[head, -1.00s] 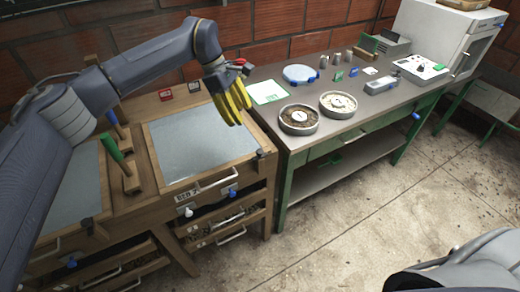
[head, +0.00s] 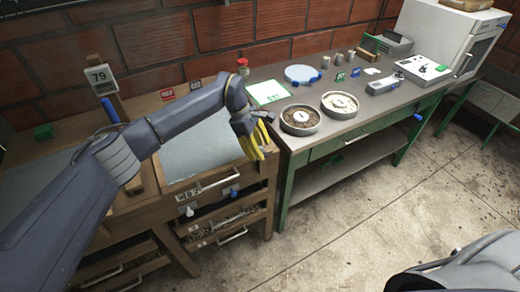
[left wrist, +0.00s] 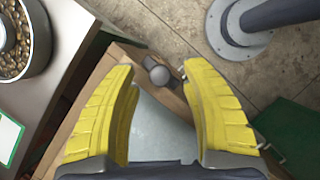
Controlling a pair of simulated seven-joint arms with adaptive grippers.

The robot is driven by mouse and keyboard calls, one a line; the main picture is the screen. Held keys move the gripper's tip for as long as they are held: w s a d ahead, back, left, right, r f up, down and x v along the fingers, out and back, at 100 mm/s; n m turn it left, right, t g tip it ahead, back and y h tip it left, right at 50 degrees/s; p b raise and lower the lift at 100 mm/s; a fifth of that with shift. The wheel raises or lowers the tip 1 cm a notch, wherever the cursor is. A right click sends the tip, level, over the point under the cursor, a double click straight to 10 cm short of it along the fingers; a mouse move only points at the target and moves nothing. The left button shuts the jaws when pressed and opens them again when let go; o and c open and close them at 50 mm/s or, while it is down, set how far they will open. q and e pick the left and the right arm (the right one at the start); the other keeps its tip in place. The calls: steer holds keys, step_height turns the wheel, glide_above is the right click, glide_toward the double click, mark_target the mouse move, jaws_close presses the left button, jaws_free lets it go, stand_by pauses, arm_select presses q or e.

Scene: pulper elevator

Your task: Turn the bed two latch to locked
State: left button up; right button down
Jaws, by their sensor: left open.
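Bed two is a wooden frame with a pale grey top (head: 190,148) and a "BED 2" label (head: 188,194) on its front. My left gripper (head: 256,148), with yellow fingers, is over the bed's front right corner, pointing down and open. In the left wrist view the latch (left wrist: 158,71), a dark round knob with a small bar, sits on the wooden rim between and just beyond the open fingertips (left wrist: 158,78). The fingers look apart from it. In the head view the gripper hides the latch. My right gripper is not in view.
A green-framed table (head: 340,117) stands close to the right of the bed, with two round sample pans (head: 300,119) near my gripper. A red-capped bottle (head: 243,66) stands behind. A "79" display (head: 100,78) is at the back left.

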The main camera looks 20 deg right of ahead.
arm_select(q)
steer(key=shift+d+f, duration=0.1)
steer(key=shift+f, duration=0.15)
steer(key=shift+c, duration=0.5)
jaws_close()
steer(key=shift+s, duration=0.1)
